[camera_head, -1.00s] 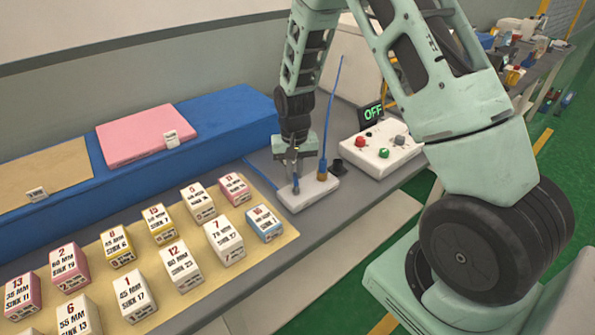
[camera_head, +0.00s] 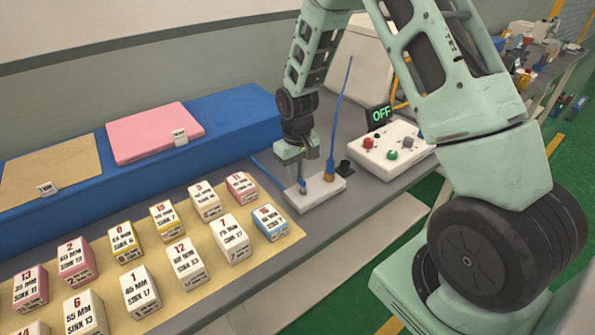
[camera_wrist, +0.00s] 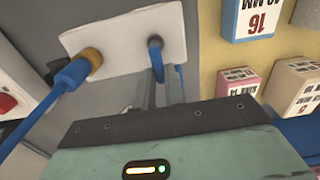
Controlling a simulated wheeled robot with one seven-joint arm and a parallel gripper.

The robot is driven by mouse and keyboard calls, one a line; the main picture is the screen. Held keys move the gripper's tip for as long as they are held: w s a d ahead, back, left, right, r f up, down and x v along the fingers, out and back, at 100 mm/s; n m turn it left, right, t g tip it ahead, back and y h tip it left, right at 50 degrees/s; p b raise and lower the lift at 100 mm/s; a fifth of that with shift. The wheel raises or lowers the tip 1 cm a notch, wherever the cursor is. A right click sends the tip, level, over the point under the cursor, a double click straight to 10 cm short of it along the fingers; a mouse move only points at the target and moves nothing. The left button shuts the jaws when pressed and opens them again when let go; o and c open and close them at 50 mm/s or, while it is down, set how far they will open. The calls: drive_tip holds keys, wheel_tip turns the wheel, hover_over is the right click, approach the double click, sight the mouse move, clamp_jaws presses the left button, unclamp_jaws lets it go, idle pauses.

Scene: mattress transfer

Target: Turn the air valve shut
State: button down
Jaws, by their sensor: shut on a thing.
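The valve block is a white plate (camera_head: 318,196) on the grey bench, and it also shows in the wrist view (camera_wrist: 120,38). A brass fitting with a blue hose (camera_head: 329,174) stands at its right end. The blue air valve (camera_wrist: 156,62) rises from the other end. My gripper (camera_head: 300,182) points down at that end. In the wrist view my gripper (camera_wrist: 158,88) has its two fingers close together, shut on the valve's blue part. The fingers partly hide it. I cannot tell how far the valve is turned.
A control box (camera_head: 385,158) with red, green and grey buttons stands to the right, beside a lit "OFF" sign (camera_head: 380,114). Several labelled foam blocks (camera_head: 186,262) stand on a tan mat to the left. A blue mattress (camera_head: 225,122) lies behind.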

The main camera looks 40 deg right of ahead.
idle(0.3)
drive_tip(key=c, duration=1.5)
unclamp_jaws()
drive_tip(key=shift+o, duration=0.2)
drive_tip(key=shift+r, duration=0.1)
wheel_tip(320, 180, up, 17)
drive_tip(key=b, duration=0.2)
drive_tip(key=shift+r, duration=0.15)
